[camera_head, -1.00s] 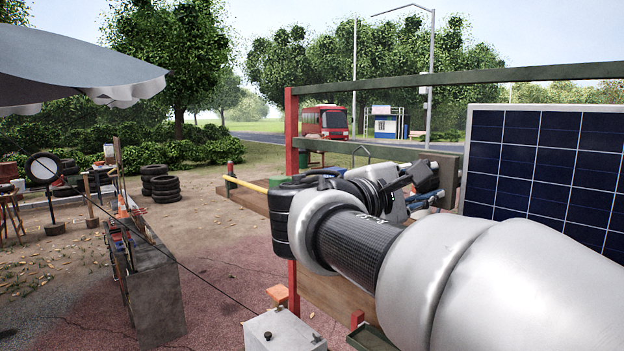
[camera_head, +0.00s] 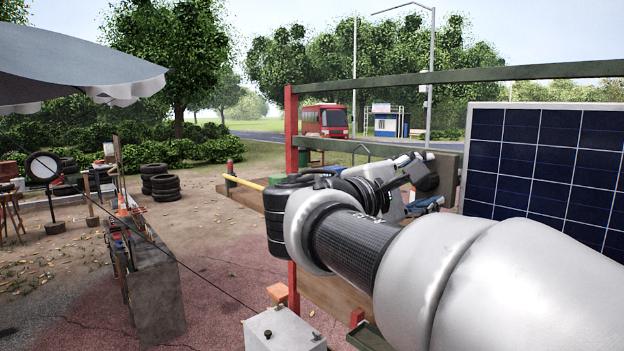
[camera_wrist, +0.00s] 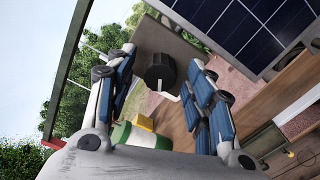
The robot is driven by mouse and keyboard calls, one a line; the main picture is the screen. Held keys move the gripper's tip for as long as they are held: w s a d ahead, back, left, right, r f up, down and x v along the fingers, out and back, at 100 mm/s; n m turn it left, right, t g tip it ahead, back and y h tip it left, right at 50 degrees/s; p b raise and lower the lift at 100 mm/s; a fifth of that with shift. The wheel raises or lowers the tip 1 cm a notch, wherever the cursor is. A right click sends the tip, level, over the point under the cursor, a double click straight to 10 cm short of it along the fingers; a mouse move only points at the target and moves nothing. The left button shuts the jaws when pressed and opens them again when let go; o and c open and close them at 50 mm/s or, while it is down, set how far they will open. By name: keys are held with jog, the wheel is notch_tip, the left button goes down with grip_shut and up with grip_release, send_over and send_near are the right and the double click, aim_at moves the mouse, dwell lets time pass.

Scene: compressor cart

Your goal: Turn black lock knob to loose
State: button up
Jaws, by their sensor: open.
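The black lock knob (camera_wrist: 160,72) stands out from a grey-brown plate (camera_wrist: 178,42) in the wrist view. A short white piece (camera_wrist: 169,97) shows just below it. My gripper (camera_wrist: 162,62) is open, with one blue-padded finger to the left of the knob and one to the right. I see gaps between the knob and both fingers, and no contact. In the head view my gripper (camera_head: 418,181) is near the plate (camera_head: 447,172), with a dark shape that looks like the knob (camera_head: 429,182) between the fingers. My wrist hides part of this area.
A solar panel (camera_head: 550,170) stands close on the right. A green rail (camera_head: 450,76) crosses above my arm, with a red post (camera_head: 292,190) at left. A wooden board (camera_wrist: 255,95) and a green-and-white container (camera_wrist: 140,136) lie below the knob.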

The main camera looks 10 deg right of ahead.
jog(key=v, duration=1.1)
jog(key=shift+a, duration=0.15)
jog(key=shift+s, duration=0.15)
jog(key=s+d+f+m+g+y+b, duration=0.1)
jog(key=s+d+f+g+y+b, duration=0.15)
jog(key=f, duration=0.55)
jog(key=s+d+f+m+g+y+b, duration=0.1)
jog(key=s+d+f+b, duration=0.15)
jog(key=f, duration=0.55)
jog(key=s+d+f+m+g+y+b, duration=0.1)
jog(key=s+d+f+y+b, duration=0.2)
jog(key=f, duration=0.4)
jog(key=s+a+f+m+y+b, duration=0.2)
jog(key=s+a+f, duration=0.1)
jog(key=f, duration=0.5)
jog(key=s+a+f+m+y+b, duration=0.2)
jog(key=s+f, duration=0.3)
jog(key=f, duration=0.3)
jog(key=s+a+f+m+y+b, duration=0.2)
jog(key=s+a+f+m+y, duration=0.1)
jog(key=f, duration=0.5)
jog(key=shift+s+a+f+m+g+y+b, duration=0.3)
jog(key=shift+s+a+f+g+y+b, duration=0.1)
jog(key=shift+s+y, duration=0.35)
jog(key=shift+c, duration=0.3)
